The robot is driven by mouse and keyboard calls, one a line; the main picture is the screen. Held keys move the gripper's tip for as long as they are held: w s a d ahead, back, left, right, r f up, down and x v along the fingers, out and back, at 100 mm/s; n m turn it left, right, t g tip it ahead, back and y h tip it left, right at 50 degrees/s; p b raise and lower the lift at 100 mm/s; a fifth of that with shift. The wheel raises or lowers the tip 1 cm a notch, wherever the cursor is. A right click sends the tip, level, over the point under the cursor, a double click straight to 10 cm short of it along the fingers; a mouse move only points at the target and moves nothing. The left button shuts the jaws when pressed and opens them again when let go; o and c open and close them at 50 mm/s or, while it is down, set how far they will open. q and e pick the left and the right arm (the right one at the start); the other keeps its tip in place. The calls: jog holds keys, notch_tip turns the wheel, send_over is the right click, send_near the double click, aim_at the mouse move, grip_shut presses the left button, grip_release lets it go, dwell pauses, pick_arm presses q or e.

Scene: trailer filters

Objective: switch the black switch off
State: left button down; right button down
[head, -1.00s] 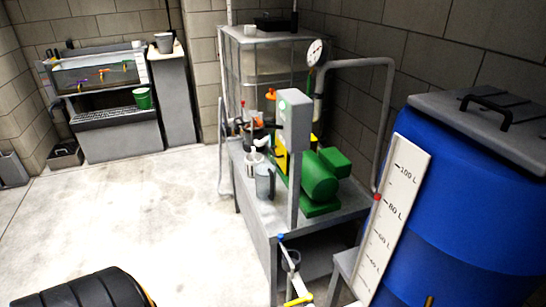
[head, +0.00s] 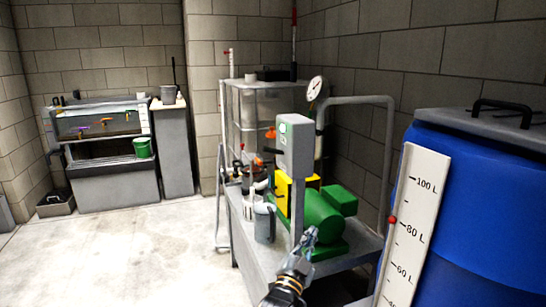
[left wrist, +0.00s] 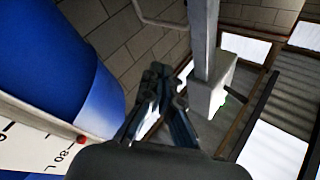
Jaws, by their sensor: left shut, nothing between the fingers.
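A grey control box (head: 295,146) stands on a grey post above the pump bench, with a green light (head: 283,128) on its left face. My left gripper (head: 311,236) is shut and empty, below and slightly right of the box, in front of the green motor in the picture. The left wrist view shows its dark fingers (left wrist: 160,84) close together, left of the box (left wrist: 209,96) and its post, apart from them. My right gripper is not in view.
The green motor (head: 318,209) sits on the grey bench (head: 262,262). A blue barrel (head: 472,200) with a litre scale (head: 413,225) stands close on the right. A bent grey pipe (head: 389,150) rises behind the bench. The floor (head: 140,255) at left is clear.

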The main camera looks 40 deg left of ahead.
aim_at(274, 151)
pick_arm(q)
jog(key=s+a+r+n+y, duration=0.2)
jog(key=a+r+y, duration=0.1)
jog(key=r+y, duration=0.2)
jog(key=s+a+r+n+t+y, duration=0.1)
jog(key=s+a+r+n+y, duration=0.1)
jog(key=r+y, duration=0.4)
notch_tip(274, 151, up, 4)
jog(key=shift+s+a+r+n, duration=0.15)
jog(key=shift+s+a+n, duration=0.15)
jog(key=shift+a+n, duration=0.55)
jog(key=shift+a+m, duration=0.25)
jog(key=shift+m, duration=0.1)
